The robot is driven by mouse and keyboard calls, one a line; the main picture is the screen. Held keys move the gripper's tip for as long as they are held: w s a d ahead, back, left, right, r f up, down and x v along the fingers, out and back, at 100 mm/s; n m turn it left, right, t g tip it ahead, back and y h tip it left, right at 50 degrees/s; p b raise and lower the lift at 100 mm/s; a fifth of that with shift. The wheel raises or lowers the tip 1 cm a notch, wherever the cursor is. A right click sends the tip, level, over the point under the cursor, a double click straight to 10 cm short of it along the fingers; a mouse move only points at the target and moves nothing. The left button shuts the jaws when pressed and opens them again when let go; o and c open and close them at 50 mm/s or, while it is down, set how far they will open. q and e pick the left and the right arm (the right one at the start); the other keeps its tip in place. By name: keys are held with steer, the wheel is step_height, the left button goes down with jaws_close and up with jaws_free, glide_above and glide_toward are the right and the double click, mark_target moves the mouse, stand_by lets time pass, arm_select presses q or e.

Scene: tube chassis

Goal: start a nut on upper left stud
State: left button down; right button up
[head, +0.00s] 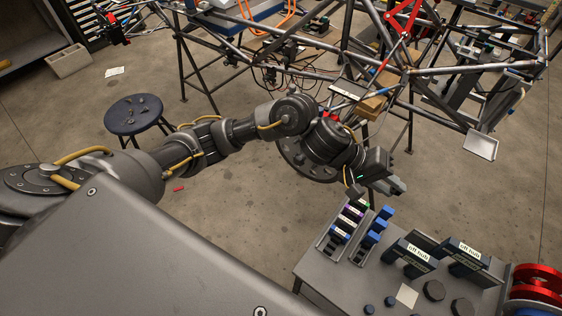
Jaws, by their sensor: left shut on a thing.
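My left arm comes in from the left and ends in my left gripper (386,182), right of the picture's middle, in the air just above the back of the parts table. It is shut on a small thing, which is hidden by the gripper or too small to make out. The tube chassis (437,71) stands beyond the gripper on dark stands. I cannot make out the upper left stud or a loose nut. My right gripper is not in view.
The parts table (318,270) at the lower right holds small bins (342,226), blue-topped parts, labelled blocks (409,254) and red discs (537,283). A round stool (134,114) with small items stands at the left. Open concrete floor lies between stool and chassis.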

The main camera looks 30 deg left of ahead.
arm_select(q)
steer(key=w+a+f+n+t+y+b, duration=0.1)
steer(key=a+f+n+t+y, duration=0.2)
steer(key=a, duration=0.7)
steer(key=w+a+f+n+t+y+b, duration=0.1)
steer(key=w+a+f+n+t+y, duration=0.1)
steer(key=a+f+n+t, duration=0.4)
steer(key=w+a+f+n+t+y+b, duration=0.2)
steer(key=a+f+n+t+y, duration=0.1)
steer(key=a, duration=1.1)
step_height(320, 180, down, 3)
steer(key=n+t, duration=0.1)
steer(key=t, duration=0.1)
steer(key=shift+a+f+n+t+y, duration=0.2)
steer(key=shift+n+t+y, duration=0.1)
steer(key=shift+n+t, duration=0.1)
steer(key=shift+w, duration=0.15)
steer(key=w, duration=0.1)
steer(key=w+b, duration=0.1)
steer(key=shift+w+d, duration=0.25)
steer(key=shift+w, duration=0.05)
